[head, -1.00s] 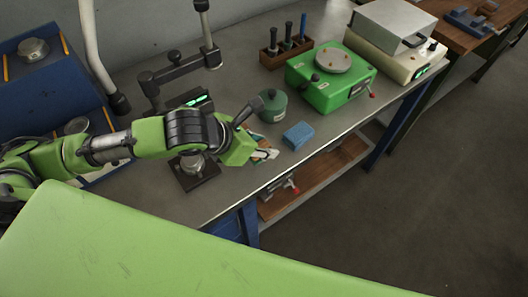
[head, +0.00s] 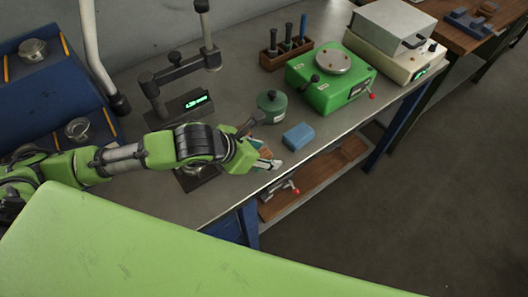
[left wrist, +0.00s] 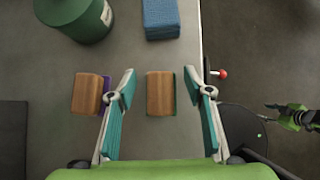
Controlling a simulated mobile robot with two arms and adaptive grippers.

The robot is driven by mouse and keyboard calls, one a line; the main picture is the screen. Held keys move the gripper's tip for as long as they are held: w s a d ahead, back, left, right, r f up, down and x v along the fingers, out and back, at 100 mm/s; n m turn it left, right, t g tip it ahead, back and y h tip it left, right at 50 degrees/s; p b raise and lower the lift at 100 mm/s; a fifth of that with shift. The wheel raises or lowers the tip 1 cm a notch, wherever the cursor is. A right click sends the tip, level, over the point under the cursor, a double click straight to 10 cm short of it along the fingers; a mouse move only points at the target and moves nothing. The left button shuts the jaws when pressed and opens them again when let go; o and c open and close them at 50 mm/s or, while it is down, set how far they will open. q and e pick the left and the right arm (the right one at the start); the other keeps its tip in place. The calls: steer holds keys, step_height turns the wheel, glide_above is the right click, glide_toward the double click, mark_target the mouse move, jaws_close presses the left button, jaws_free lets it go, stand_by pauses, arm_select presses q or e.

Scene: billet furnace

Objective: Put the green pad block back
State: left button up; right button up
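The green pad block is a wooden block (left wrist: 160,93) with a thin green pad on its right side, standing on the bench in the left wrist view. My left gripper (left wrist: 159,80) is open, with one teal-padded finger on each side of this block and gaps to both. I cannot tell how far the fingertips are above the bench. In the head view the left gripper (head: 270,163) is near the bench's front edge and largely hides the blocks. A similar wooden block (left wrist: 87,94) with a purple pad stands outside the left finger. A small green and black part at the right may be my right gripper (left wrist: 288,117).
A blue sponge-like block (head: 298,137) and a green canister (head: 271,106) stand beyond the gripper. A green machine (head: 330,88) is farther right. A scale with a lit display (head: 196,102) and a stand are behind the arm. The bench's front edge is close by.

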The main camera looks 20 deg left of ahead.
arm_select(q)
steer(key=shift+r, duration=0.2)
steer(key=p+v, duration=0.4)
steer(key=v, duration=0.8)
